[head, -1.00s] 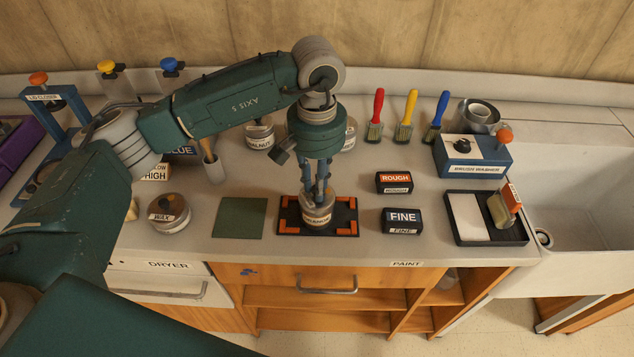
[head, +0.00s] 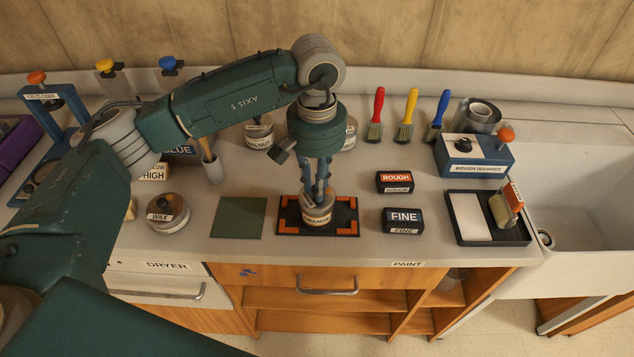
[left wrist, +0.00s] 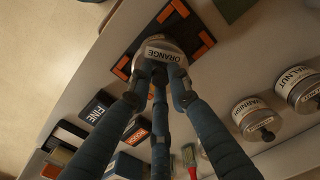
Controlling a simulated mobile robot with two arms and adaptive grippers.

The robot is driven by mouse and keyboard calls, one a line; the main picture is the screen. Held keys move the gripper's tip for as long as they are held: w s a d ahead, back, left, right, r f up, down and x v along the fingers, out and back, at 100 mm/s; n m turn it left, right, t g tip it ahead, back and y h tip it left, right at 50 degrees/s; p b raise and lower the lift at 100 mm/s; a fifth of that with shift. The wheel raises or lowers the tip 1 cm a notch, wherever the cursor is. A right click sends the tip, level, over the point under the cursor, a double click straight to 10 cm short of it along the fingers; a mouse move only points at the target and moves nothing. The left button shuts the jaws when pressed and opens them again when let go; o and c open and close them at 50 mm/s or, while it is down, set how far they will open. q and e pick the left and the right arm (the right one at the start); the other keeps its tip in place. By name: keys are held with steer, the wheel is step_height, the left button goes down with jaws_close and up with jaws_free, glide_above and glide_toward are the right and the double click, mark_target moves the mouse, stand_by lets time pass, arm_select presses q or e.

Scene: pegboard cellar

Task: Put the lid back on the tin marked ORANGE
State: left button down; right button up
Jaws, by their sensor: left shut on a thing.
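The tin marked ORANGE (head: 318,217) stands upright on a dark mat with orange corners (head: 347,220). My left gripper (head: 317,196) points straight down over it, its fingers shut at the middle of its top. In the left wrist view the ORANGE label (left wrist: 165,53) sits on a round grey top just beyond my fingertips (left wrist: 160,75). My fingers hide the knob of the lid. The lid looks to be at the tin's mouth; I cannot tell whether it is fully seated. My right gripper is not in view.
A WAX tin (head: 168,213) and a green square (head: 238,218) lie left of the mat. ROUGH (head: 395,182) and FINE (head: 402,220) blocks lie right of it. WALNUT (head: 258,138) and another tin stand behind. A sink (head: 585,200) is at the right.

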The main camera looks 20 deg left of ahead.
arm_select(q)
steer(key=shift+b, duration=0.45)
stand_by(0.3)
stand_by(0.3)
steer(key=c, duration=1)
jaws_free()
steer(key=shift+c, duration=0.2)
steer(key=shift+r+p, duration=1.3)
steer(key=shift+r, duration=2.2)
jaws_close()
